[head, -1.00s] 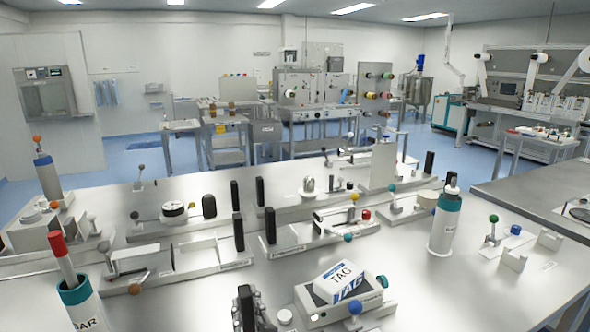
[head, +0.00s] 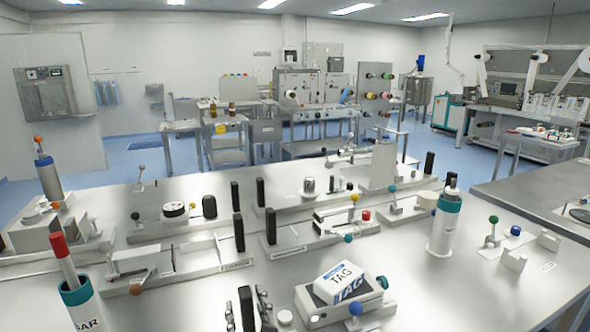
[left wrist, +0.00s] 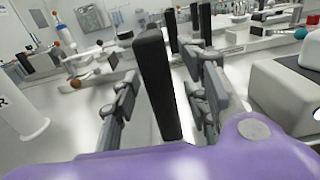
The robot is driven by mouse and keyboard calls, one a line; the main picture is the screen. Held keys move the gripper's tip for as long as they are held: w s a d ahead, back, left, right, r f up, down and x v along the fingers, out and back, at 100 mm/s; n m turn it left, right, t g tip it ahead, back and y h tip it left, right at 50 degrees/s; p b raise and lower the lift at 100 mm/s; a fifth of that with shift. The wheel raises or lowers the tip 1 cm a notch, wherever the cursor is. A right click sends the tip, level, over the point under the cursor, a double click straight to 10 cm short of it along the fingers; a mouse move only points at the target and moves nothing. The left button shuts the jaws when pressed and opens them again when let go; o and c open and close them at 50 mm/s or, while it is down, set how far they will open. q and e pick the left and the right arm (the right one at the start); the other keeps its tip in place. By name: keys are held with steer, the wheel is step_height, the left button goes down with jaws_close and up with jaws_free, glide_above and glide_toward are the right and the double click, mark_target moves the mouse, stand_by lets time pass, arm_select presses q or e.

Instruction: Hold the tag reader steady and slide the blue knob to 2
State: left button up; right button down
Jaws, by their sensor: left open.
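The tag reader (head: 318,309) is a pale box at the front of the table. A white and blue TAG block (head: 338,283) lies tilted on top of it. A blue knob (head: 355,308) sits on its front side, and a blue-teal ball shows at its right end. A black upright handle (head: 246,308) stands left of the reader; it also shows in the left wrist view (left wrist: 158,85). My left gripper (head: 247,312) is open, one finger on each side of this handle. Gaps show, so it is not gripped. My right gripper is not in view.
Fixtures with black posts (head: 238,232) and coloured knobs stand behind the reader. A white cylinder with a teal rim (head: 446,225) stands to the right, another with a red-topped rod (head: 80,305) at front left.

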arm_select(q)
steer(key=shift+r, duration=0.15)
step_height(320, 180, up, 10)
steer(key=shift+f, duration=0.15)
stand_by(0.4)
